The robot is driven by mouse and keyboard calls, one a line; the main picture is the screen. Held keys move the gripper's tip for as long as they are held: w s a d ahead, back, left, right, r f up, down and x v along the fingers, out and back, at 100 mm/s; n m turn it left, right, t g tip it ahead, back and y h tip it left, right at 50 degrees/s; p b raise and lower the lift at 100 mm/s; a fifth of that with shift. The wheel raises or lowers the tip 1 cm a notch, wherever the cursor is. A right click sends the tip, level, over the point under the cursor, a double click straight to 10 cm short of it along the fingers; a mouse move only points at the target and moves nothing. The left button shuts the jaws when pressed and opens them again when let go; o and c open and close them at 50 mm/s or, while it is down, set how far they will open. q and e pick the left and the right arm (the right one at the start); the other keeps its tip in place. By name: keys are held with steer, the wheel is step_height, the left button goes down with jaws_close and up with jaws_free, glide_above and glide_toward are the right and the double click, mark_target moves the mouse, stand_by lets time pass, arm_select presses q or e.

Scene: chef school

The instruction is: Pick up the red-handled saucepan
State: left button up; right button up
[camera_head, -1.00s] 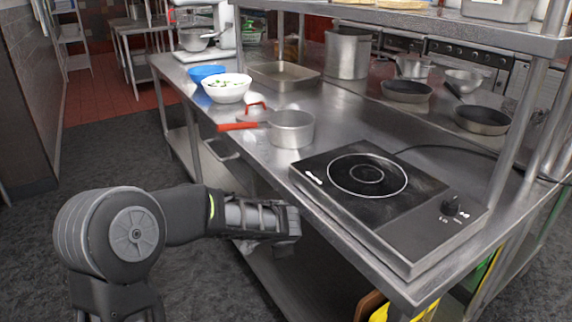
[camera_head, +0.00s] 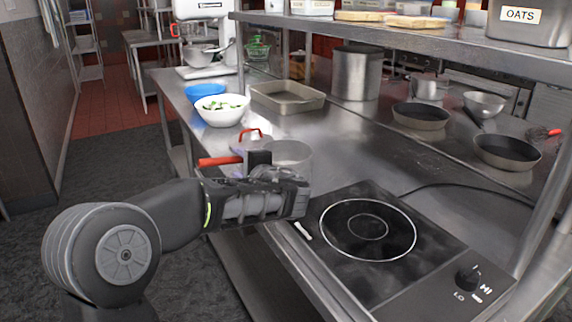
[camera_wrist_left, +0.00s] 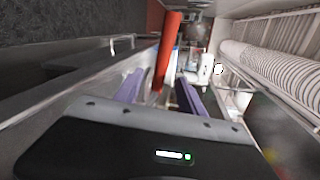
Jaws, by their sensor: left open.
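The steel saucepan (camera_head: 293,153) stands on the counter left of the hob, its red handle (camera_head: 218,161) pointing left. My left gripper (camera_head: 260,163) is at the handle, in front of the pan, and hides part of the handle and of the pan's front side. In the left wrist view the red handle (camera_wrist_left: 167,50) runs upright between the two purple fingers of my open left gripper (camera_wrist_left: 160,90). I cannot tell whether a finger touches it. The pan's body is not clear in that view. My right gripper is not in view.
Just behind the handle is a lid-like item with a red loop handle (camera_head: 250,133). A white bowl of food (camera_head: 222,111), a blue bowl (camera_head: 204,92) and a metal tray (camera_head: 287,97) stand farther back. The black hob (camera_head: 345,282) is at the right. A shelf (camera_head: 450,38) overhangs the counter.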

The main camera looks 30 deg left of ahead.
mark_target(229, 157)
arm_select(q)
steer(key=shift+s+r, duration=0.1)
steer(key=shift+s, duration=0.2)
steer(key=shift+x, duration=1.45)
steer(key=shift+d, duration=0.15)
steer(key=p+x, duration=0.1)
steer(key=x, duration=0.4)
steer(key=shift+w+p, duration=0.1)
steer(key=shift+p, duration=0.2)
steer(key=shift+c, duration=0.4)
jaws_close()
